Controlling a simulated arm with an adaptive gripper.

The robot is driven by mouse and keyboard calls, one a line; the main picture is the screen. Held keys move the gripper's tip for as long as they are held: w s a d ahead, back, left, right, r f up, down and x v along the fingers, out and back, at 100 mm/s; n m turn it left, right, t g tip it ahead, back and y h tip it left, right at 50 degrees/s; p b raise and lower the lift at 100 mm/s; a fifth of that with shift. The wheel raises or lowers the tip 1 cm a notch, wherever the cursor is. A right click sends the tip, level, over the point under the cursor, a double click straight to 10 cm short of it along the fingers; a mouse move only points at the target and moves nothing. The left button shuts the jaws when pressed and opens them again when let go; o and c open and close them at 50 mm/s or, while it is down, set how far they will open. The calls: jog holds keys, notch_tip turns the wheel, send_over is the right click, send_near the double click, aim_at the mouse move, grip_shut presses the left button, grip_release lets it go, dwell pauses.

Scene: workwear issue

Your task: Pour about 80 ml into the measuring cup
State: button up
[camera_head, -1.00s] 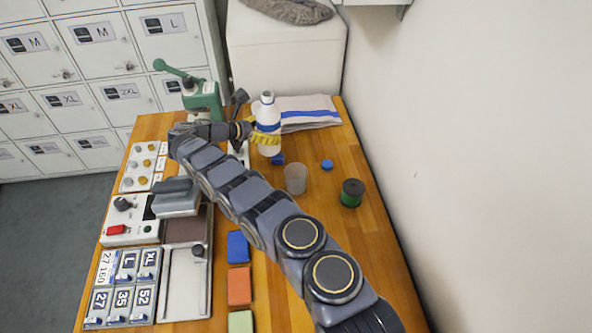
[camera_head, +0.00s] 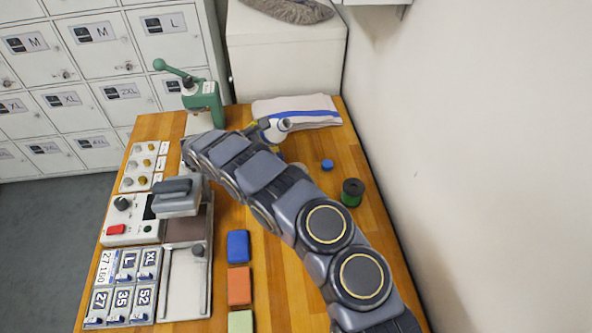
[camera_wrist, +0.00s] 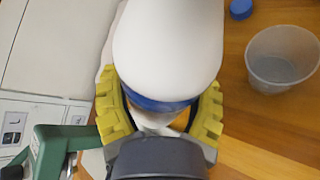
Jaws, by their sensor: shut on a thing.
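My gripper (camera_wrist: 160,95) has its yellow fingers shut around a white bottle (camera_wrist: 168,45) with a blue band. The bottle also shows in the head view (camera_head: 277,129), tilted well over, with its open neck toward the right and the camera. The measuring cup (camera_wrist: 283,58) is a translucent cup standing on the table, to the right of the bottle in the wrist view and apart from it. I see no stream, and any level in the cup is unclear.
A blue cap (camera_head: 327,164) and a green-and-black spool (camera_head: 352,192) lie on the table's right side. A folded cloth (camera_head: 298,111) lies at the back. A green press (camera_head: 203,100) stands behind my arm. Blue, orange and green blocks line the front.

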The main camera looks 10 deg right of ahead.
aim_at(262, 136)
jog(key=shift+w+a+f+m+t, duration=0.1)
jog(key=shift+f+m+t, duration=0.1)
jog(key=shift+f, duration=0.2)
jog(key=shift+w+f+m+t, duration=0.1)
jog(key=shift+f+m, duration=0.1)
jog(key=shift+f, duration=0.15)
jog(key=shift+w+a+f+m+t+y, duration=0.15)
jog(key=shift+w+a+m+t+y, duration=0.15)
jog(key=shift+w+m+t+y, duration=0.25)
jog(key=shift+w+a+f+m+t, duration=0.3)
jog(key=shift+f+m+t, duration=0.25)
jog(key=shift+m, duration=0.5)
jog(key=shift+r+y, duration=0.1)
jog(key=shift+y, duration=0.15)
jog(key=shift+s+d+r+m+t+p, duration=0.1)
jog(key=shift+m+t+p, duration=0.05)
jog(key=shift+m+t, duration=0.35)
jog(key=shift+s+d+r+m+t+p, duration=0.15)
jog(key=shift+m+t, duration=0.25)
jog(key=shift+m, duration=0.2)
jog(key=shift+w+a, duration=0.2)
jog(key=shift+a, duration=0.05)
jog(key=shift+w+a, duration=0.15)
jog(key=shift+a, duration=0.1)
jog(key=shift+r+m, duration=0.4)
dwell(1.5)
